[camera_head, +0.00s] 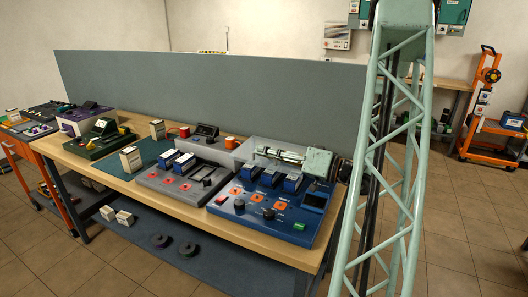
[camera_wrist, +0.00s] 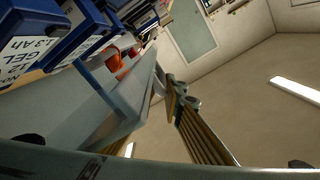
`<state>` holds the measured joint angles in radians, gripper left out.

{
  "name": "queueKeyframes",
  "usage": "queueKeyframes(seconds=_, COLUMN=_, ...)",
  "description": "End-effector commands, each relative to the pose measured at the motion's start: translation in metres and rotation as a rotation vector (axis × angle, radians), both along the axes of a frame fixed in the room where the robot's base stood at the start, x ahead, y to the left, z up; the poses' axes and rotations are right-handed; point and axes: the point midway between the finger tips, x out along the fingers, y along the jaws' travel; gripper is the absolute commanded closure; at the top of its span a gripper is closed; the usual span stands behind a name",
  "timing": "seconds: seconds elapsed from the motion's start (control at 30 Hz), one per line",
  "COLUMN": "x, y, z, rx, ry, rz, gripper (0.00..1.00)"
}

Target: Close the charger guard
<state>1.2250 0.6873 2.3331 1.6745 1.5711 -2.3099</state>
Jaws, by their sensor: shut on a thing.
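The blue charger (camera_head: 268,212) stands at the front right of the bench, with several blue-and-white cells (camera_head: 269,177) in its row of slots. Its clear guard (camera_head: 243,153) stands raised behind the cells. My gripper (camera_head: 262,151) reaches in from the right, level with the guard's upper part, and is shut on it. In the wrist view the guard (camera_wrist: 92,112) is a pale see-through panel; its edge runs up to my gripper (camera_wrist: 160,94). The exact contact is partly hidden. Labelled cells (camera_wrist: 38,45) show at the upper left.
A grey charger (camera_head: 185,181) with cells stands left of the blue one, with a pale cover (camera_head: 212,150) behind it. Orange cups (camera_head: 230,142) and a dark device (camera_head: 206,132) are behind. A grey partition (camera_head: 200,90) closes off the bench's back.

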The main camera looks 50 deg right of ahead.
Motion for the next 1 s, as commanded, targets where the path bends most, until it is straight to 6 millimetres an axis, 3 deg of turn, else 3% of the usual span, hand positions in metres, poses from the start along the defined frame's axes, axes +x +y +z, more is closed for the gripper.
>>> queueKeyframes(seconds=0.03, x=-0.002, y=0.012, z=-0.014, rx=0.026, ry=0.020, rz=0.017, gripper=1.00)
queueKeyframes(seconds=0.07, x=-0.002, y=0.012, z=-0.014, rx=0.026, ry=0.020, rz=0.017, gripper=1.00)
queueKeyframes(seconds=0.1, x=-0.002, y=0.013, z=-0.014, rx=0.026, ry=0.021, rz=0.018, gripper=0.88)
queueKeyframes(seconds=0.2, x=-0.002, y=0.013, z=-0.015, rx=0.026, ry=0.022, rz=0.018, gripper=0.80)
queueKeyframes(seconds=0.67, x=-0.006, y=0.011, z=-0.015, rx=0.026, ry=0.022, rz=0.016, gripper=0.80)
queueKeyframes(seconds=1.0, x=-0.028, y=0.003, z=-0.014, rx=0.025, ry=0.019, rz=0.010, gripper=0.80)
